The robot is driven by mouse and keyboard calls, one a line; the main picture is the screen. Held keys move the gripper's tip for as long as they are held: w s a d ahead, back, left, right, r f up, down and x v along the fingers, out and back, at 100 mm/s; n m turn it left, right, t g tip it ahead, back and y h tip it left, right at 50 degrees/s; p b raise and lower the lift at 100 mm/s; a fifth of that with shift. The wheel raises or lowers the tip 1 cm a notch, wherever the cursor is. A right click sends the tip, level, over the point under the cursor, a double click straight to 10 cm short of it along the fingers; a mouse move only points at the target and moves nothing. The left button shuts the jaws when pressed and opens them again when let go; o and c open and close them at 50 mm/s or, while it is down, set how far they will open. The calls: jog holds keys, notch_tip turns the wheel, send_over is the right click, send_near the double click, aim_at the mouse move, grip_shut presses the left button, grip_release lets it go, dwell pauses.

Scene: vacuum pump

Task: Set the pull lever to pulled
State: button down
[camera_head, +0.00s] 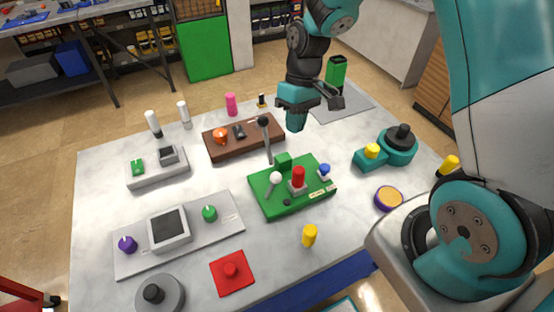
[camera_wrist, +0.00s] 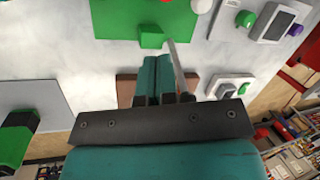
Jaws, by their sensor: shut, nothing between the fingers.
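A tall grey lever with a dark ball knob (camera_head: 263,121) rises, slightly tilted, from the back left part of a green board (camera_head: 262,205). A short lever with a white ball (camera_head: 276,178) stands on the same board; I cannot tell which of the two is the pull lever. My gripper (camera_head: 296,124) is shut and empty, above the board's back edge and right of the tall lever's knob. In the wrist view, its closed fingers (camera_wrist: 158,70) point towards the green board (camera_wrist: 125,15). The tall lever's rod (camera_wrist: 176,62) shows close beside them; contact is unclear.
The green board also carries a red cylinder (camera_head: 298,176) and a blue knob (camera_head: 324,169). A brown board (camera_head: 243,148) with an orange knob lies behind left. A teal device (camera_head: 398,147) stands right. A yellow cylinder (camera_head: 309,235) stands in front. Bare table lies between them.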

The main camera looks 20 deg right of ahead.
aim_at(273, 185)
jog(key=shift+s+a+f+p, duration=0.65)
jog(key=shift+a+f, duration=0.15)
jog(key=shift+f, duration=0.45)
jog(key=shift+s+a+f+p, duration=0.55)
jog(key=shift+a+f, duration=0.25)
jog(key=shift+f, duration=0.4)
jog(key=shift+s+a+f+p, duration=0.55)
jog(key=shift+a+f+p, duration=0.2)
jog(key=shift+f, duration=0.5)
